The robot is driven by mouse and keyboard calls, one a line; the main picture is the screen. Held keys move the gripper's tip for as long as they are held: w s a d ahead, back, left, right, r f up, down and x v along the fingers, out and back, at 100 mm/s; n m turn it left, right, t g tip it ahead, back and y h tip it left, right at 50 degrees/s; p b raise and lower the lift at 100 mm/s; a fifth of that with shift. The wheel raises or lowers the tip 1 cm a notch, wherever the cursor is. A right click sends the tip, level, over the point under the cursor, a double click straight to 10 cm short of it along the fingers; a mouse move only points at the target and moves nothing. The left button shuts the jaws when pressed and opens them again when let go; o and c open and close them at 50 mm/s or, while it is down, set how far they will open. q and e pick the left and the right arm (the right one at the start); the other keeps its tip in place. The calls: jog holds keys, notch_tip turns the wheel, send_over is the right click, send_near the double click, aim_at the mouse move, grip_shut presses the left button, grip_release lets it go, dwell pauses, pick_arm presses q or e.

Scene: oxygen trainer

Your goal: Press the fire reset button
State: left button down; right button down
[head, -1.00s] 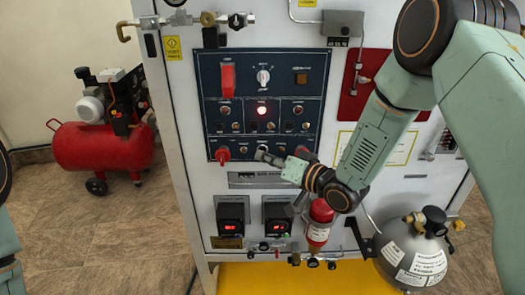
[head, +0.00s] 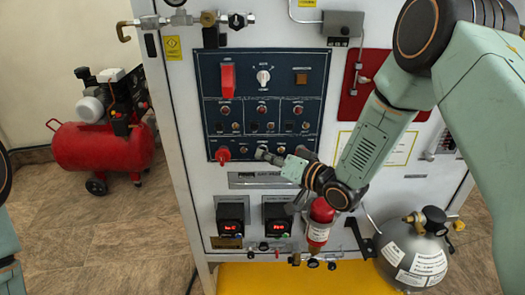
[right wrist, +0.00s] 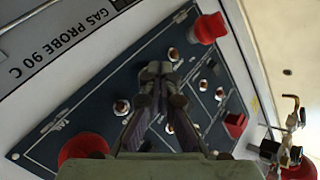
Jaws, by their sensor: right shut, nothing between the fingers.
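The dark blue control panel (head: 262,100) on the cabinet carries several small round buttons and lamps; its labels are too small to read, so I cannot tell which is the fire reset button. My right gripper (head: 262,153) is shut and empty at the panel's bottom row, between two red knobs. In the right wrist view its closed fingertips (right wrist: 155,70) lie over the panel, close to a round metal-rimmed button (right wrist: 173,54). The fingers hide part of the panel, and I cannot tell whether they touch anything. The lamp (head: 263,111) at the panel's middle is dark. My left gripper is out of view.
A red lever (head: 227,80) and a selector knob (head: 263,76) sit higher on the panel. A red compressor (head: 100,145) stands left on open floor.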

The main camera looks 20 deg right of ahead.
jog(key=shift+s+a, duration=0.15)
jog(key=shift+s, duration=0.6)
jog(key=shift+s+a+p, duration=0.25)
jog(key=shift+s, duration=0.55)
jog(key=shift+s+a+p, duration=0.2)
jog(key=shift+s+p, duration=0.1)
jog(key=shift+s, duration=0.5)
jog(key=shift+s+a+p, duration=0.25)
jog(key=shift+s, duration=0.55)
